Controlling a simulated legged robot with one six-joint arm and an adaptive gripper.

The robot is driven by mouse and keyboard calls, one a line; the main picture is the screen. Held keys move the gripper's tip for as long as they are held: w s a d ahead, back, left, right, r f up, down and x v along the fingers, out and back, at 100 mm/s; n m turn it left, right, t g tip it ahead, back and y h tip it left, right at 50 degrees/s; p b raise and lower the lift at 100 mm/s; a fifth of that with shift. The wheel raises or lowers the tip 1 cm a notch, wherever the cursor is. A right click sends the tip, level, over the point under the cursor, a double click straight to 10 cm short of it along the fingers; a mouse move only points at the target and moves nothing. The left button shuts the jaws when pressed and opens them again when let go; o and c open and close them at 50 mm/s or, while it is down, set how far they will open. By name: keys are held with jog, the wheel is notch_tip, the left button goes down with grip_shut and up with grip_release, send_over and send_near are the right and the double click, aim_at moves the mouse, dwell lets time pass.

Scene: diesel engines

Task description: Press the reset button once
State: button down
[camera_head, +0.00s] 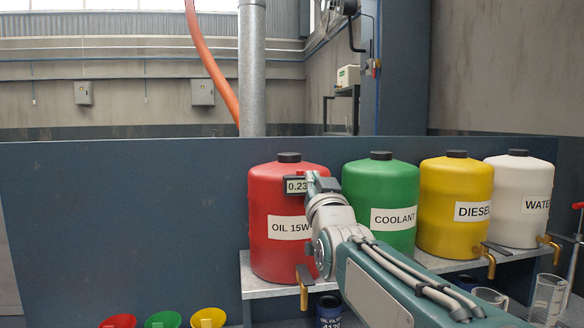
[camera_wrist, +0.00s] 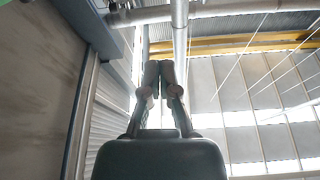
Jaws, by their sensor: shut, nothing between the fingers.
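A small digital display (camera_head: 296,185) reading about 0.23 shows in front of the red oil tank (camera_head: 275,248). My gripper is just right of the display in the head view, in front of the red tank's right side; its fingertips are hard to make out there. In the wrist view my gripper (camera_wrist: 160,68) has its two fingers together and empty, pointing toward the upper wall and roof. I cannot make out a reset button in either view; my gripper and arm may hide it. Contact with the display cannot be told.
Green coolant (camera_head: 380,185), yellow diesel (camera_head: 455,235) and white water (camera_head: 519,225) tanks stand right of the red one on a grey shelf (camera_head: 262,291), with brass taps. Coloured funnels (camera_head: 163,320) and clear jugs (camera_head: 547,298) are lower down. A blue panel (camera_head: 120,220) stands behind.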

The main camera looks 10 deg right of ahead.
jog(key=shift+w+r+t, duration=0.25)
jog(key=shift+r+t, duration=0.05)
jog(key=shift+r, duration=0.15)
notch_tip(320, 180, up, 3)
send_over(301, 176)
jog(key=shift+s+d, duration=0.2)
jog(key=shift+s, duration=0.05)
jog(key=shift+a+f, duration=0.2)
jog(key=shift+f, duration=1.45)
jog(key=shift+f, duration=0.1)
